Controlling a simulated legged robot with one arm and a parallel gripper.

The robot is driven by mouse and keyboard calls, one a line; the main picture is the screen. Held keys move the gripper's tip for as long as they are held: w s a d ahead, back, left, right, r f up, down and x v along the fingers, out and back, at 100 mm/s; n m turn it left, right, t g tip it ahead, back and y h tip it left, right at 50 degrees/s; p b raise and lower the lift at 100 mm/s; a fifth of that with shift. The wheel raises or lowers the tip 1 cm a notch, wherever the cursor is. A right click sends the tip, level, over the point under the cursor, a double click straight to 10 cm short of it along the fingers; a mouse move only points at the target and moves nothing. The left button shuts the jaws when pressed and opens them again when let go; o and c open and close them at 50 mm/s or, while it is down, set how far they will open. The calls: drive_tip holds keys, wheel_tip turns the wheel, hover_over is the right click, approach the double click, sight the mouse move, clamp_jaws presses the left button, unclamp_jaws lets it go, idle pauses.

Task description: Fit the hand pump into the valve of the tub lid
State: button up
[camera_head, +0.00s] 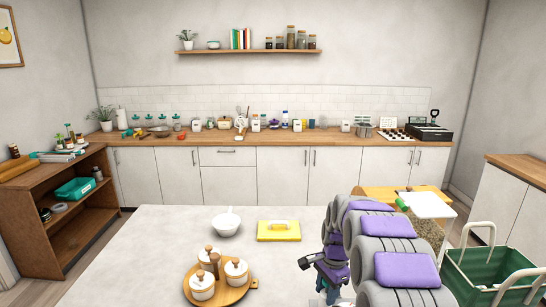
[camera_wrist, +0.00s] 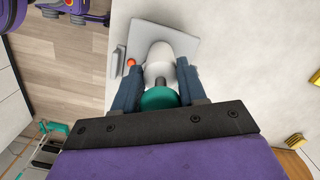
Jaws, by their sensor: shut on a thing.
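In the wrist view, my gripper (camera_wrist: 158,68) is shut on the hand pump, its blue fingers on either side. The hand pump has a white body (camera_wrist: 161,56) and a round teal handle (camera_wrist: 159,98) nearer the wrist. A grey tub lid (camera_wrist: 178,36) lies beyond the pump on the pale tabletop. A small orange spot (camera_wrist: 130,62), perhaps part of the valve, shows at the lid's left. The pump overlaps the lid in this view, so I cannot tell whether they touch. In the head view, my arm hides the pump and lid.
A green crate (camera_head: 490,275) stands at the right. The table's left edge beside the lid shows in the wrist view.

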drive_tip(key=o, duration=1.2)
drive_tip(key=shift+r, duration=0.15)
drive_tip(key=shift+w+d+r+p, duration=0.15)
drive_tip(key=shift+r+p, duration=0.75)
drive_tip(key=shift+r, duration=0.55)
drive_tip(key=shift+s+d+r+p, duration=0.1)
drive_tip(key=shift+r+p, duration=0.8)
drive_tip(key=shift+r, duration=0.5)
